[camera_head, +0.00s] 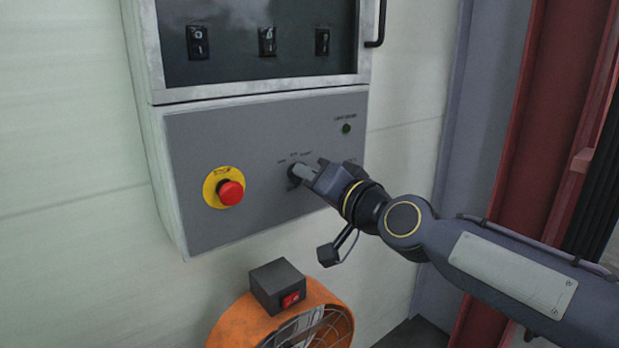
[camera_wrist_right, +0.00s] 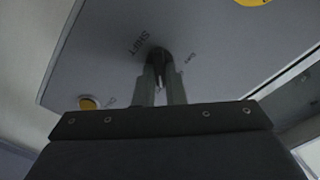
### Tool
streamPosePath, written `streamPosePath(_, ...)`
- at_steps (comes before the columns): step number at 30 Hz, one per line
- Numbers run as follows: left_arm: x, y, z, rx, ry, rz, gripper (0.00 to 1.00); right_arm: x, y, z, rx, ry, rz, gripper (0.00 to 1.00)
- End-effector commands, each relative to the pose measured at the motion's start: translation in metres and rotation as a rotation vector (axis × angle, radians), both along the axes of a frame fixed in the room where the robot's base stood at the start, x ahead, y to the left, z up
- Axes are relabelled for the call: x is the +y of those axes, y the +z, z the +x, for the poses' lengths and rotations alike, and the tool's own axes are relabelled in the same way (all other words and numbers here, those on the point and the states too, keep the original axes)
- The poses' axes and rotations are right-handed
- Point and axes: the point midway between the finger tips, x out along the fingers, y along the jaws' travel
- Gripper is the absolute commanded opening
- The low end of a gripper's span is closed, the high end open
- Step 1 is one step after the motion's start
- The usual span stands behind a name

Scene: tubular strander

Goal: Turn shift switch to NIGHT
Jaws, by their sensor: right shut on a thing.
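The shift switch (camera_head: 294,172) is a dark rotary knob on the grey lower panel (camera_head: 250,130) of the control cabinet. Small lettering is printed around it. My right gripper (camera_head: 306,172) reaches in from the right and is shut on the switch. In the right wrist view, both fingers (camera_wrist_right: 160,90) close around the dark knob (camera_wrist_right: 157,54), beside the word SHIFT. The fingers hide much of the knob, so I cannot tell which position it points to. My left gripper is not in view.
A red emergency stop button (camera_head: 230,192) on a yellow ring is left of the switch. An orange fan (camera_head: 250,328) with a red rocker switch (camera_head: 291,299) stands below. A red column (camera_head: 535,120) is at right.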

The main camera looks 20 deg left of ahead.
Motion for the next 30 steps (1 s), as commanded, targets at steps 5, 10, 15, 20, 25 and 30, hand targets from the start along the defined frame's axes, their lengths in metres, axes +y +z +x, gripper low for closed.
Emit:
streamPosePath(5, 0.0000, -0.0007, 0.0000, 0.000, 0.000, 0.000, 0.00, -0.0001, -0.0013, 0.0001, 0.023, 0.001, 0.015, 0.00)
streamPosePath(10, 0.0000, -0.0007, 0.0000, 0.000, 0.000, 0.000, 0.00, -0.0001, -0.0013, 0.0001, 0.027, 0.001, 0.019, 0.00)
streamPosePath(15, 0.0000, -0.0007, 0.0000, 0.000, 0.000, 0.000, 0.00, 0.0000, -0.0013, 0.0001, 0.028, 0.000, 0.018, 0.00)
streamPosePath(20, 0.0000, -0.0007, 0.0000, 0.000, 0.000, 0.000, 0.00, 0.0000, -0.0013, 0.0001, 0.027, 0.001, 0.018, 0.22)
streamPosePath(25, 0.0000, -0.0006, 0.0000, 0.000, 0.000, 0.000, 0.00, -0.0001, -0.0008, 0.0001, 0.025, 0.000, 0.018, 0.32)
streamPosePath(30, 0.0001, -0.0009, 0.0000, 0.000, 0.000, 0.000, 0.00, -0.0005, -0.0006, -0.0001, 0.024, -0.001, 0.018, 0.32)
